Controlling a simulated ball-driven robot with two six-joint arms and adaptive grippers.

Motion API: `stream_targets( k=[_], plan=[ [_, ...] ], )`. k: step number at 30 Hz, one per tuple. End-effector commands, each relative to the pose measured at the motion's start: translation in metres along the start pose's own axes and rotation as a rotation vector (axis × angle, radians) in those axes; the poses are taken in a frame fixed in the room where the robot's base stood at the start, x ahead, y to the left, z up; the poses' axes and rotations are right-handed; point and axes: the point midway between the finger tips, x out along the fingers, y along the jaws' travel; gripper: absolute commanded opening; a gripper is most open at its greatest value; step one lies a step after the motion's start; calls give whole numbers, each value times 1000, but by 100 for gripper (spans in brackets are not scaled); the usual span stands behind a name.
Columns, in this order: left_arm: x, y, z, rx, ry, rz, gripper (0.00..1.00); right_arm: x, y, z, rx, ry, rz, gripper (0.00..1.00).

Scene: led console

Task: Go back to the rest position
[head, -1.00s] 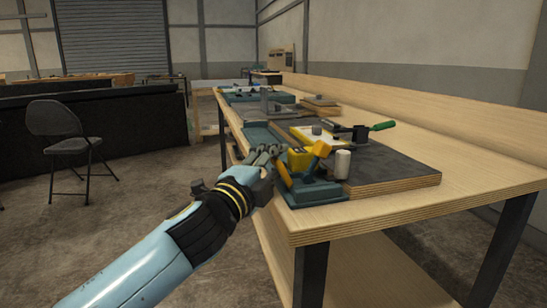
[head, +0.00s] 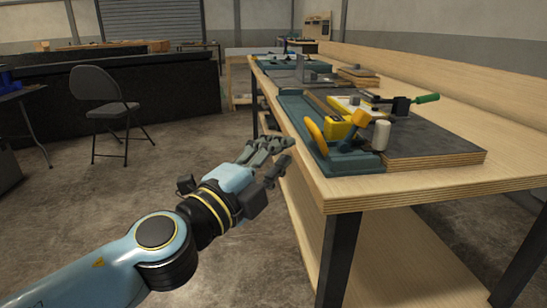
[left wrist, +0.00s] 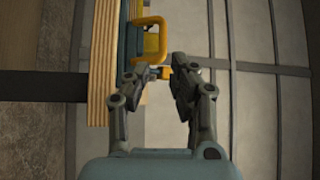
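My left gripper (head: 272,158) is in the open air left of the workbench's (head: 380,197) near edge, apart from it. In the left wrist view its two fingers (left wrist: 162,78) stand apart with nothing held between them. Beyond them are the bench edge (left wrist: 97,70) and the yellow handle (left wrist: 149,22) of the console. In the head view, the teal console base (head: 357,164) sits on the bench with a yellow loop handle (head: 314,134), a yellow lever and a white cylinder (head: 381,135). My right gripper does not show.
A dark board (head: 440,150) with a green-handled clamp (head: 426,98) lies behind the console. More fixtures (head: 300,68) stand farther along the bench. A folding chair (head: 100,98) stands left on the concrete floor. The floor between chair and bench is clear.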

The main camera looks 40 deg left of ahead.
Motion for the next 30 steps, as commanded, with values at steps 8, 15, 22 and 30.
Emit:
stream_targets(
  k=[8, 15, 22, 30],
  plan=[
    [-11, 0, 0, -2, 0, -1, 23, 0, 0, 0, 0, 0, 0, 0],
    [-11, 0, 0, -1, 1, -1, 23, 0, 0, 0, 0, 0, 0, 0],
    [-11, 0, 0, -1, 1, -1, 23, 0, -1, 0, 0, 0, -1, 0],
    [-4, 74, 21, -91, -70, 127, 23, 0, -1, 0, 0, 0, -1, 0]
  ],
)
